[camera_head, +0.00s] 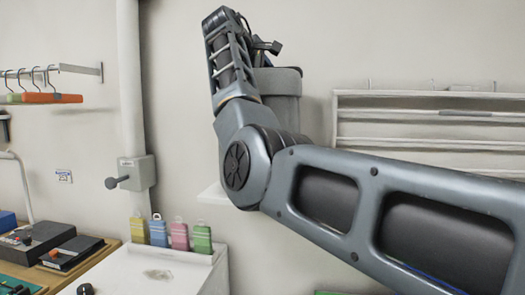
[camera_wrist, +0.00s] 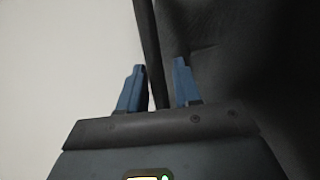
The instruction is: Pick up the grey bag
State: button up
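The grey bag (camera_head: 286,84) shows in the head view, partly hidden behind my raised arm, against the wall above a white ledge. In the wrist view dark grey fabric (camera_wrist: 245,60), which looks like the bag, fills the right side close up. A dark strap or edge (camera_wrist: 147,40) runs down between the two blue fingers of my gripper (camera_wrist: 158,80). The fingers are apart, with a gap visible beside the strap. In the head view my gripper (camera_head: 265,46) is at the bag's top, mostly hidden by my wrist.
A white ledge (camera_head: 212,195) juts out below the bag. A white slatted rack (camera_head: 430,128) is on the wall at right. Several coloured tags (camera_head: 179,235) stand on a white cabinet (camera_head: 150,272). A rail with hangers (camera_head: 40,98) is at far left.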

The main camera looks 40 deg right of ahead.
grip_shut()
dwell(1.1)
